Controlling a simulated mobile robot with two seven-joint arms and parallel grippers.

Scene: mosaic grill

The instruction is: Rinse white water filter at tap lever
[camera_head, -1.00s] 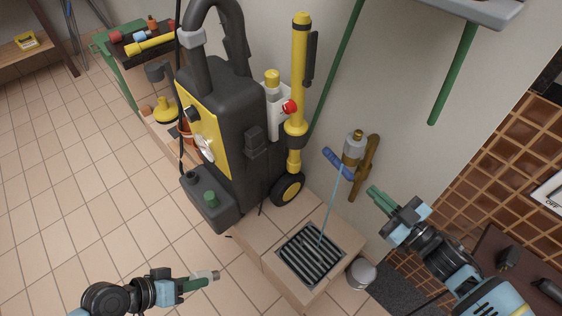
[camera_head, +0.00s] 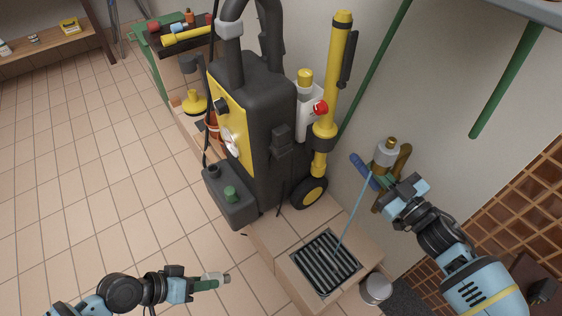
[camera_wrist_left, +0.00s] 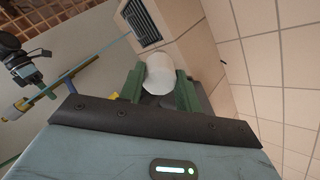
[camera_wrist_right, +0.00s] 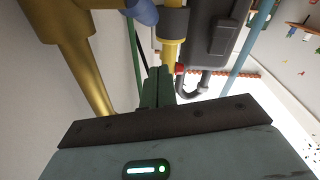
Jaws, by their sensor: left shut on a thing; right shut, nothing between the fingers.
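The white water filter (camera_wrist_left: 160,73) is held between the green fingers of my left gripper (camera_head: 208,282). In the head view the filter (camera_head: 226,278) shows as a small pale end at the fingertips, low over the floor, left of the drain. The brass tap (camera_head: 386,153) is on the wall with its blue tap lever (camera_head: 362,168) at its left. A thin light-blue water stream (camera_head: 352,215) runs from the tap to the drain. My right gripper (camera_head: 384,184) is shut and empty close by the lever; contact cannot be told. The lever also shows in the right wrist view (camera_wrist_right: 145,12).
The floor drain grate (camera_head: 327,262) lies in a raised tiled ledge below the tap. A metal bucket (camera_head: 376,287) stands to its right. The tiled floor at left is clear.

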